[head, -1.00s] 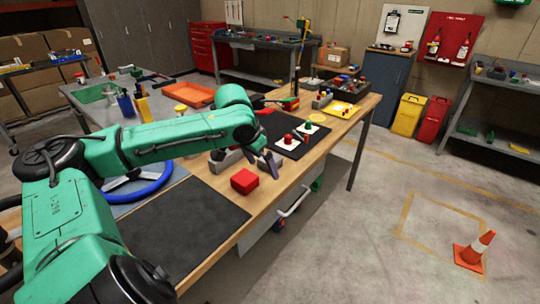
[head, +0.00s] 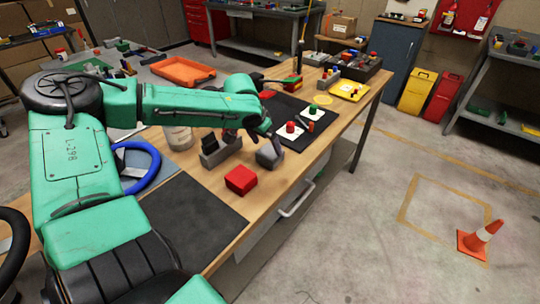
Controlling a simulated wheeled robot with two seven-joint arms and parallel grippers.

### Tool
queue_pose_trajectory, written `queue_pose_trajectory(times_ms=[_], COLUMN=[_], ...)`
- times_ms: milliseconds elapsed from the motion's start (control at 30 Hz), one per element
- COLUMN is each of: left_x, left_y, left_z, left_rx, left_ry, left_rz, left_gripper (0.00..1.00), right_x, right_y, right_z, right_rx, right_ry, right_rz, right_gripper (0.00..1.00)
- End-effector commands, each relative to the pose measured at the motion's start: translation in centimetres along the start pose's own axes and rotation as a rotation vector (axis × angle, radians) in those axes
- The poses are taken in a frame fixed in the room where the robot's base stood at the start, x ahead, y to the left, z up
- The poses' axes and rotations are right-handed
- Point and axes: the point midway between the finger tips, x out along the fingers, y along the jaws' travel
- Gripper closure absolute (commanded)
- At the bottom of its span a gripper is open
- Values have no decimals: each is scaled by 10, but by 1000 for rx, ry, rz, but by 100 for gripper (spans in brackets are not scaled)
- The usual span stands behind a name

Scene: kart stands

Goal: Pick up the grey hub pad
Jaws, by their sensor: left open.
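A grey block (head: 269,155), which looks like the grey hub pad, sits on the wooden bench just right of the red block (head: 240,180). My left gripper (head: 266,138) reaches in from the left with its jaws open and pointing down, close above the grey block. The fingers partly cover the block's far side, and I cannot tell whether they touch it. My right gripper is not in view.
A grey holder with a dark insert (head: 221,150) stands just left of the grey block. Behind is a black mat (head: 293,146) with red and green knobs on white plates. A blue steering wheel (head: 147,178) lies left. The dark front mat (head: 190,222) is clear.

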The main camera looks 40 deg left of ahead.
Motion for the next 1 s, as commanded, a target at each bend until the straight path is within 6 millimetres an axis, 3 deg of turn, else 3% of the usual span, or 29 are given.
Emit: queue_pose_trajectory(times_ms=[133, 333, 600, 633, 800, 1000], left_x=[15, 48, 54, 54, 54, 53], left_y=[-1, -1, 0, 0, 0, 0], left_z=[1, 1, -1, -1, -1, -1], left_rx=[1, 2, -1, -1, -1, 0], left_ry=[-5, -5, 2, 1, 1, 1], left_rz=[-2, -2, 1, 1, 1, 1], left_gripper=[0, 0, 0, 4, 67, 67], right_x=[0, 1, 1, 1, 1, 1], right_y=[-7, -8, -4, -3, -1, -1], right_z=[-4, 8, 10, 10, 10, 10], right_rx=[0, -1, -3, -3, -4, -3], right_ry=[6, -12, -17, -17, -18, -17], right_rz=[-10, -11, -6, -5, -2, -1], right_gripper=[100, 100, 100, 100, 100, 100])
